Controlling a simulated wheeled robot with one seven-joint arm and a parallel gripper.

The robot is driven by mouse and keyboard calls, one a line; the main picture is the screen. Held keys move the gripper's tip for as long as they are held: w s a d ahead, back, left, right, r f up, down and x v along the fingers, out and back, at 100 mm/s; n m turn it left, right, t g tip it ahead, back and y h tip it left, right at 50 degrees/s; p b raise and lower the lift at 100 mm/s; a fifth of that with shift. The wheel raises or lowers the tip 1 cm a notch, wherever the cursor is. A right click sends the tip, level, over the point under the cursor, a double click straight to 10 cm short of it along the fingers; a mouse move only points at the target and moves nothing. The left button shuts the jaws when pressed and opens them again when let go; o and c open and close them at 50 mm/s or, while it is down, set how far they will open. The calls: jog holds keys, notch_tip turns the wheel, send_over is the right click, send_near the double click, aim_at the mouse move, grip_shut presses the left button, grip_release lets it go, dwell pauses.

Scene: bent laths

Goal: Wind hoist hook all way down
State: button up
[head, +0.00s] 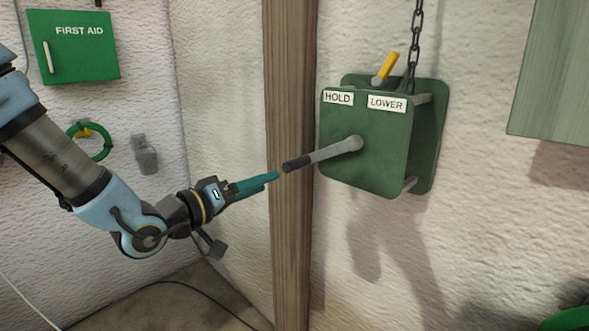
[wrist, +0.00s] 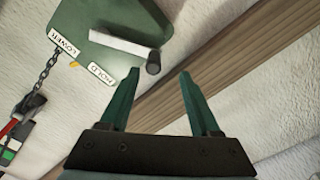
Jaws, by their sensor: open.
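The hoist is a green box (head: 365,140) on the wall beside a wooden post, with HOLD and LOWER labels. A yellow lever (head: 388,67) on top leans right, toward the LOWER side. The crank arm (head: 335,151) points left and ends in a black handle (head: 297,163). My gripper (head: 277,175) is open and empty, its fingertips just short of the handle's end. In the wrist view the handle (wrist: 153,62) shows just beyond and between the fingertips. A chain (head: 416,40) runs up from the box.
The wooden post (head: 290,230) stands behind my fingertips, close to the hoist. A green first aid box (head: 75,50) and a green ring (head: 90,142) hang on the left wall. A pale green panel (head: 552,75) is at upper right. Wall below the hoist is clear.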

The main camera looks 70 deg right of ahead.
aim_at(298, 163)
jog(key=s+d+m+p, duration=0.1)
jog(key=d, duration=0.2)
jog(key=s+d+r+m, duration=0.1)
jog(key=d+m, duration=0.1)
jog(key=d, duration=0.2)
jog(key=s+d+m+p, duration=0.1)
jog(key=s+d, duration=0.1)
jog(key=d, duration=0.1)
jog(key=shift+d+r+p, duration=0.25)
jog(key=shift+d+p, duration=0.1)
grip_shut()
dwell(0.4)
dwell(0.9)
